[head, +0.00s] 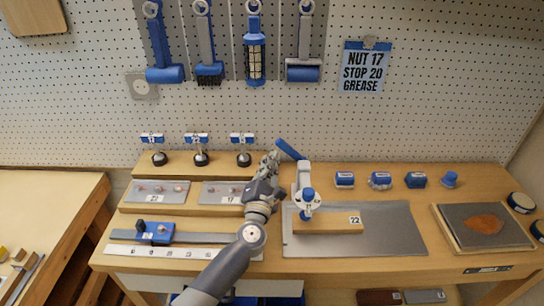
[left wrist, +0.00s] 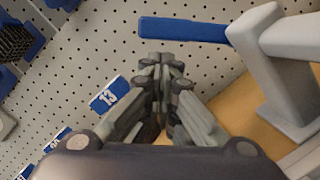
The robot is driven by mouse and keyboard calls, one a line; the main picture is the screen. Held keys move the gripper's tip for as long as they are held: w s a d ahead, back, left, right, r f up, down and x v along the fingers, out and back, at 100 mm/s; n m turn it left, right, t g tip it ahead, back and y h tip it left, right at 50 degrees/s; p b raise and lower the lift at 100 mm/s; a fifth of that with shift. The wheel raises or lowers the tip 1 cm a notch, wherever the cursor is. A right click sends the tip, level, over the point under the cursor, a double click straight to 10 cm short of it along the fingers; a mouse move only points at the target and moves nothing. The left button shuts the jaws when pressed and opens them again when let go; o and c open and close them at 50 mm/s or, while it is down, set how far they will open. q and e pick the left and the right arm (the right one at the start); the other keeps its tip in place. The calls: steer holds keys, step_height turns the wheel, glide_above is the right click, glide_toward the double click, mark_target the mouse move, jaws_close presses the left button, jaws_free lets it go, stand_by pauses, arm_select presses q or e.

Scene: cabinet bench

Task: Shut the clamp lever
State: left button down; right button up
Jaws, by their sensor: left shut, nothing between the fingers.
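The toggle clamp (head: 303,180) stands on the bench, white-grey with a blue-gripped lever (head: 290,149) that slopes up to the left. Its blue tip (head: 308,194) is above a wooden block (head: 335,226) marked 22; I cannot tell whether they touch. In the left wrist view the blue lever (left wrist: 183,29) runs level across the top, joined to a grey arm (left wrist: 272,50). My left gripper (head: 272,158) is shut and empty, just left of the lever's handle. It also shows in the left wrist view (left wrist: 163,62), below the lever with a small apparent gap. My right gripper is not in view.
A grey metal plate (head: 395,240) lies under the block. A wooden step with tagged holders (head: 200,158) stands left of my arm. Small blue items (head: 380,180) stand to the right. Tools hang on the pegboard (head: 420,110) behind.

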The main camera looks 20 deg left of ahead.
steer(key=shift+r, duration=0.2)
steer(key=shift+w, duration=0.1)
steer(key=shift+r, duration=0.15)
